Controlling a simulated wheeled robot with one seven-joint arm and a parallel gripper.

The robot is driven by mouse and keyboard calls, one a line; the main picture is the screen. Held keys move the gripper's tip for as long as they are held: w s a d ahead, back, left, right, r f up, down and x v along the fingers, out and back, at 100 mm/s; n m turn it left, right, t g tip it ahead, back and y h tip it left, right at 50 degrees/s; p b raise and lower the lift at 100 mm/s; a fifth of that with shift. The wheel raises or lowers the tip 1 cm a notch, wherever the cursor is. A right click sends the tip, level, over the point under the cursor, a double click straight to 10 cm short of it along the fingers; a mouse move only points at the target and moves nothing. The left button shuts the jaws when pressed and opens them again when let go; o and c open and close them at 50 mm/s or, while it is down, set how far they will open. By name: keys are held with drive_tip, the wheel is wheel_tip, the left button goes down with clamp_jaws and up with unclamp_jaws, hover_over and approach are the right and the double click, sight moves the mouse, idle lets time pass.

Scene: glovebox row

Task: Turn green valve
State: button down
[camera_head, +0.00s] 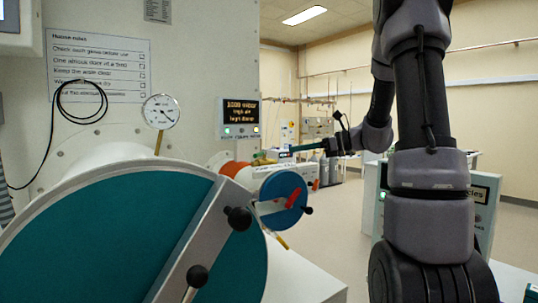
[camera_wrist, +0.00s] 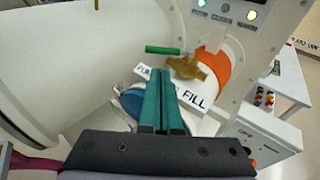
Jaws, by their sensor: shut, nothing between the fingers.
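The green valve shows in the wrist view as a short green bar handle (camera_wrist: 162,50) beside a brass valve body (camera_wrist: 187,67), close to an orange collar (camera_wrist: 215,72). In the head view its green handle (camera_head: 258,155) is small, above the small side port. My gripper (camera_wrist: 163,70) is shut and empty, its two green fingers pressed together and pointing at the valve. The fingertips appear just short of the handle, with a small gap in the picture. In the head view my gripper (camera_head: 294,149) reaches in from the right. Exact depth is hard to tell.
A large teal round door (camera_head: 110,235) with black knobs fills the lower left of the head view. A dial gauge (camera_head: 160,111) and a lit display (camera_head: 239,117) are nearby. Open floor lies behind.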

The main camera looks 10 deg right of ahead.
sight(259, 153)
drive_tip(key=x, duration=0.9)
drive_tip(key=shift+w+a+f, duration=0.1)
drive_tip(key=shift+w+a, duration=0.05)
drive_tip(key=shift+a, duration=0.2)
drive_tip(key=shift+a, duration=0.1)
drive_tip(key=shift+w+a, duration=0.15)
drive_tip(key=shift+a, duration=1.1)
drive_tip(key=shift+r+x, duration=0.2)
drive_tip(key=shift+x, duration=0.9)
drive_tip(key=shift+a, duration=0.1)
